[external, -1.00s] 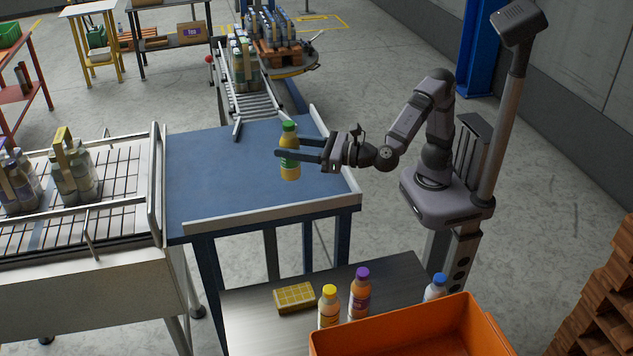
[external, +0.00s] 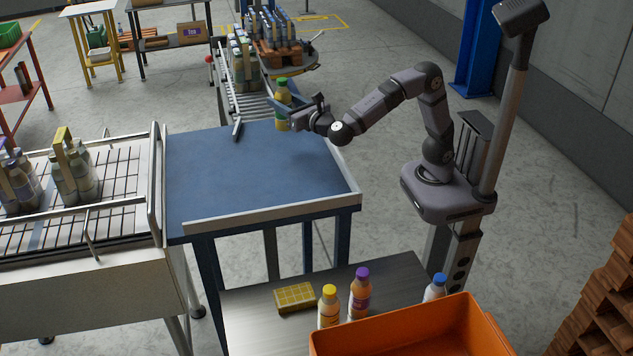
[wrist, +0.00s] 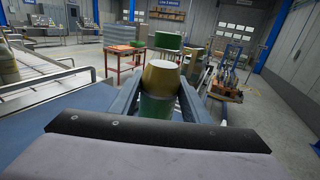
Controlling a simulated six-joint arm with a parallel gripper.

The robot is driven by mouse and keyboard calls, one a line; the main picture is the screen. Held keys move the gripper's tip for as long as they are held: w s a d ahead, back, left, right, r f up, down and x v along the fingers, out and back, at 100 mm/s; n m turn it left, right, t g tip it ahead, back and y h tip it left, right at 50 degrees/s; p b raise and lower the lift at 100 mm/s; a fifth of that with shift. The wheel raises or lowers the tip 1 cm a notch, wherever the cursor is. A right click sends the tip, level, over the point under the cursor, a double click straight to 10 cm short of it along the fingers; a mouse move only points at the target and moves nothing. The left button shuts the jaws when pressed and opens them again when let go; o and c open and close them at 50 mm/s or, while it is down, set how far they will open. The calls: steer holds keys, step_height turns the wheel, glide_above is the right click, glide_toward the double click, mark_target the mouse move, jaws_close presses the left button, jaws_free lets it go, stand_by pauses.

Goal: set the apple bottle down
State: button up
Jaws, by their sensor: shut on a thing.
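The apple bottle (external: 282,96) has a green cap and a yellow body and looks roughly upright. My gripper (external: 277,106) is shut on its middle, with a finger across the front hiding part of it. In the external view the bottle appears over the far right end of the blue table (external: 240,175), near the roller conveyor. Whether its base touches the table cannot be told. In the wrist view the bottle (wrist: 160,77) shows yellow and green between the two fingers (wrist: 158,98).
The roller conveyor (external: 250,105) with grouped bottles runs behind the table. A raised white rail (external: 275,206) edges the table's front. The table top is otherwise clear. Bottle packs (external: 72,175) stand on the left conveyor. An orange crate (external: 410,335) and loose bottles are at the front.

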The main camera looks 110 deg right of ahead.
mark_target(285, 126)
steer(key=shift+f+p, duration=0.8)
steer(key=shift+f, duration=3.65)
steer(key=shift+f, duration=0.2)
steer(key=o, duration=1.3)
steer(key=shift+c, duration=0.2)
steer(key=shift+a+r, duration=0.15)
steer(key=b+v, duration=0.4)
steer(key=v, duration=0.6)
steer(key=shift+a, duration=0.15)
steer(key=shift+v, duration=0.75)
steer(key=shift+s, duration=0.1)
